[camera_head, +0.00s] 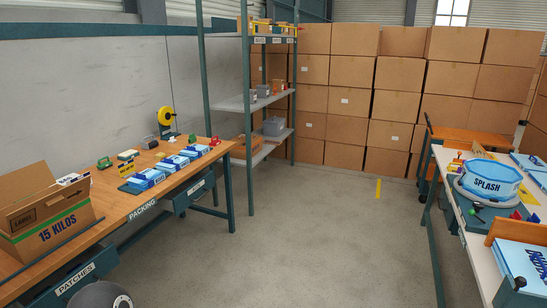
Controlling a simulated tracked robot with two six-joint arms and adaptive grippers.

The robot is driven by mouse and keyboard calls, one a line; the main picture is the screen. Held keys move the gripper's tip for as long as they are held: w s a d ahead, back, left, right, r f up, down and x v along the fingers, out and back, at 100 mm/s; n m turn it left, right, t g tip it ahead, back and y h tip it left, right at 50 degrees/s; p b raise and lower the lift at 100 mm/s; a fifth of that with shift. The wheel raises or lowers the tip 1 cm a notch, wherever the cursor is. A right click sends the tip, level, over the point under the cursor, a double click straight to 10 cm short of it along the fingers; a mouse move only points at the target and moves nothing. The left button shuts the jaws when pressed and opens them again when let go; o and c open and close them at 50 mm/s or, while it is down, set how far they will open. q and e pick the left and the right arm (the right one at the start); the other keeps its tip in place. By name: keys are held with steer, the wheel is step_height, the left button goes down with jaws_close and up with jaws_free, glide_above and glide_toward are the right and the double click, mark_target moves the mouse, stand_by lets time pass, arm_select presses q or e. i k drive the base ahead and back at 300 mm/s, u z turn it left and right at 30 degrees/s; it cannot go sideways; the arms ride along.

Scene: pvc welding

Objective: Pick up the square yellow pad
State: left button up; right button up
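No thing in view is clearly a square yellow pad. Neither of my grippers shows in the head view.
The packing bench (115,210) carries a "15 KILOS" carton (50,228), blue-and-white packs (172,163) and a yellow tape dispenser (166,116). A blue "SPLASH" pool (488,181) sits on the right table. The floor (310,235) between is clear; boxes (400,75) are stacked behind.

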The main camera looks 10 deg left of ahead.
mark_target(160, 156)
steer(key=u, duration=0.45)
steer(key=i, duration=1.35)
steer(key=u, duration=0.5)
steer(key=k, duration=0.85)
steer(key=u, duration=0.2)
steer(key=i, duration=0.9)
steer(key=z, duration=0.1)
